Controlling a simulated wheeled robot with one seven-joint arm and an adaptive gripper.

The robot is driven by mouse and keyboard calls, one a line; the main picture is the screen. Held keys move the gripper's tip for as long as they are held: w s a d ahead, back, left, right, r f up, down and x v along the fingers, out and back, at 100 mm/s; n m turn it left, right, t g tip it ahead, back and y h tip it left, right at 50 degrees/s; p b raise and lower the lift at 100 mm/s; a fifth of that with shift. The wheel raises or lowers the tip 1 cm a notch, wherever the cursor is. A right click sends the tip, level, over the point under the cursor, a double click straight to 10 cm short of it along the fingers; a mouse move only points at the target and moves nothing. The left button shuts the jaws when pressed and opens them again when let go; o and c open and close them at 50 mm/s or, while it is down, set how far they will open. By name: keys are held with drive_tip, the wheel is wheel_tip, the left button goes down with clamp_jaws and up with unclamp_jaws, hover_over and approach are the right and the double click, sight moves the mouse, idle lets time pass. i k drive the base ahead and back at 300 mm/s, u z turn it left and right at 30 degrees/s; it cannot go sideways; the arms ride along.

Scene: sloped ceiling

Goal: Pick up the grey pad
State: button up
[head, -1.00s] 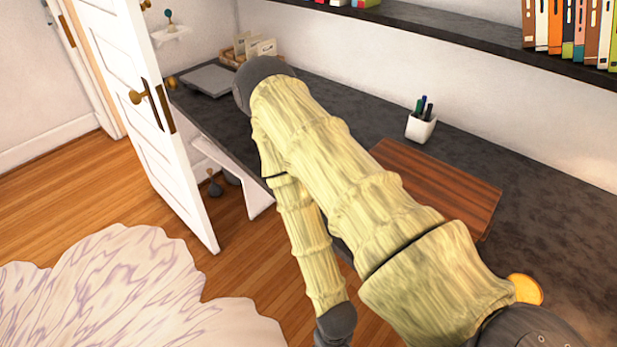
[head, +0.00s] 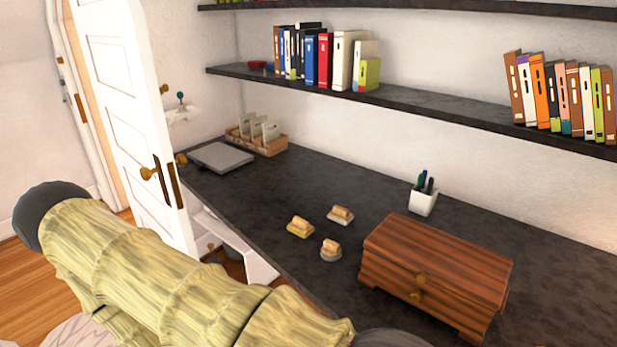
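Three small pads with light wooden handles sit on the dark desk (head: 290,188), left of a wooden box. The nearest one, the grey pad (head: 331,254), has a grey base. A yellow pad (head: 300,230) is to its upper left, and a pale whitish-grey pad (head: 340,217) is behind. A flat grey slab (head: 222,157) also lies at the desk's far left end. My arm crosses the lower left of the head view, in front of the desk. My gripper is out of view.
The wooden box (head: 440,265) with brass knobs stands right of the pads. A white pen cup (head: 423,203) is behind it. A wooden tray of cards (head: 256,141) is at the back left. An open white door (head: 130,120) is left. Shelves of books hang above.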

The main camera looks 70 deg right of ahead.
sight(330, 251)
drive_tip(key=i, duration=0.35)
drive_tip(key=z, duration=3)
